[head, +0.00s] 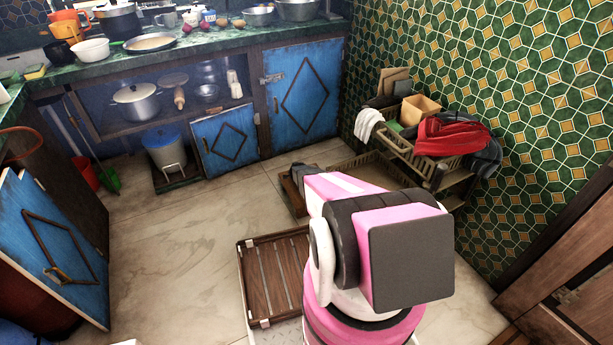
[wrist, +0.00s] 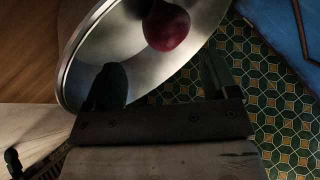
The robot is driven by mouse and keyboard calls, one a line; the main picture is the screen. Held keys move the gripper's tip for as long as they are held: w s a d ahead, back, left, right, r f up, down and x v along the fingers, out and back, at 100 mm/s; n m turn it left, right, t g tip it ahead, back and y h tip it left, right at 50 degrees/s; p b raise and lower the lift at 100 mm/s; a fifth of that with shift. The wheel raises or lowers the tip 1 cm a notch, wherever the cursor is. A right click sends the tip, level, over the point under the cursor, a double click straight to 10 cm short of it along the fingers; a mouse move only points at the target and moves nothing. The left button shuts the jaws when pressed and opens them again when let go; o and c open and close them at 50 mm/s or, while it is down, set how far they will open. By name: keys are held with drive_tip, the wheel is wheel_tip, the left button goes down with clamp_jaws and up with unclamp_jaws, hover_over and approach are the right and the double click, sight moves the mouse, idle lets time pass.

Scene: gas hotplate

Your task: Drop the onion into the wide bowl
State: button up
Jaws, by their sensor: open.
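In the wrist view, a wide shiny metal bowl (wrist: 85,48) fills the upper middle, and its rim shows as a long slanted curve. A dark red onion (wrist: 166,27) shows against the inside of the bowl near the top edge. My gripper (wrist: 160,82) is open, with its two dark fingers apart and nothing between them. The onion shows beyond the fingertips, apart from them. The fingers overlap the bowl in the picture; I cannot tell whether they touch it.
A green counter (head: 75,67) at the back left carries a pan, pots and metal bowls. A rack (head: 400,145) with cloths stands by the tiled wall. A slatted wooden piece (head: 275,275) lies beside my arm. The blue door (head: 55,240) stands at left; floor between is clear.

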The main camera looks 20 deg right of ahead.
wheel_tip(320, 180, up, 7)
idle(0.6)
drive_tip(key=s+a+r+n+g+y, duration=0.2)
drive_tip(key=s+a+r+n, duration=0.3)
drive_tip(key=s+r, duration=0.5)
drive_tip(key=s+a+r+n+g+y, duration=0.1)
drive_tip(key=s+a+r+n, duration=0.4)
drive_tip(key=s+r, duration=0.5)
drive_tip(key=s+a+r+n+g+y, duration=0.2)
drive_tip(key=s+a+r+n, duration=0.4)
drive_tip(key=s, duration=0.9)
wheel_tip(320, 180, up, 4)
drive_tip(key=shift+s+r+n+g+y, duration=0.15)
drive_tip(key=shift+s+n+g+y, duration=0.15)
drive_tip(key=shift+n+g, duration=0.65)
